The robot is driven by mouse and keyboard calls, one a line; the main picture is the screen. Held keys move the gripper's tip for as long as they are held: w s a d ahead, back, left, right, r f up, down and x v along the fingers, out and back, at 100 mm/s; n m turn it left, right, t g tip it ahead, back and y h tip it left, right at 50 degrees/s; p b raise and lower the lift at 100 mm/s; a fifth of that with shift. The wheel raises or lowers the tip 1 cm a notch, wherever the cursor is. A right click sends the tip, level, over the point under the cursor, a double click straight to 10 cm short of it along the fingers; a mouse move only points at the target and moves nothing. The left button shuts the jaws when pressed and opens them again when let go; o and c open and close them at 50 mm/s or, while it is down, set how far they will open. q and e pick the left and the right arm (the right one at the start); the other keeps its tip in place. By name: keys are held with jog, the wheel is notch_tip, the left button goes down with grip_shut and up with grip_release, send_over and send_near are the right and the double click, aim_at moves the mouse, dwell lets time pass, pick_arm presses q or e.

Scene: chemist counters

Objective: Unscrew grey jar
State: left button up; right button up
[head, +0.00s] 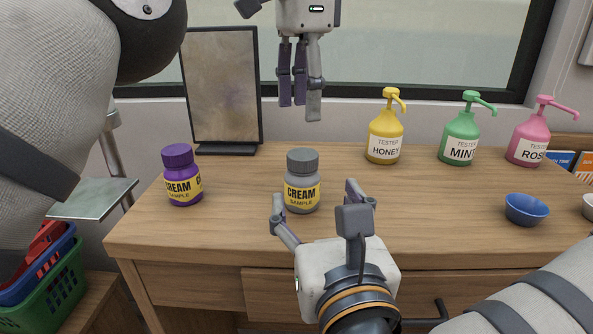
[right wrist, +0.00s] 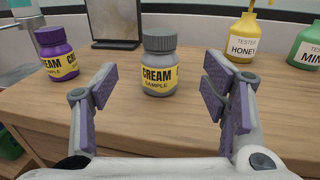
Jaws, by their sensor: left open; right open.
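The grey jar (head: 303,184) stands upright on the wooden counter, with a grey lid and a yellow "CREAM SAMPLE" label. It also shows in the right wrist view (right wrist: 159,72), centred beyond my fingers. My right gripper (head: 318,206) is open and empty at the counter's front edge, with its fingers pointing toward the jar. In the right wrist view, the fingers (right wrist: 160,90) are spread wider than the jar, which appears between and beyond them. My left gripper (head: 302,105) hangs above and behind the jar, fingers pointing down, with nothing in it.
A purple cream jar (head: 182,176) stands left of the grey jar. A framed board (head: 222,90) stands behind. Yellow (head: 384,135), green (head: 459,138) and pink (head: 528,138) pump bottles stand at the back right. A blue bowl (head: 526,209) sits at right.

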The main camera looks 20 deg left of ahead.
aim_at(305, 170)
jog(key=shift+w+a+r, duration=0.15)
jog(key=shift+w, duration=0.2)
jog(key=x, duration=1)
jog(key=shift+c, duration=0.4)
grip_shut()
jog(key=shift+c, duration=0.4)
grip_release()
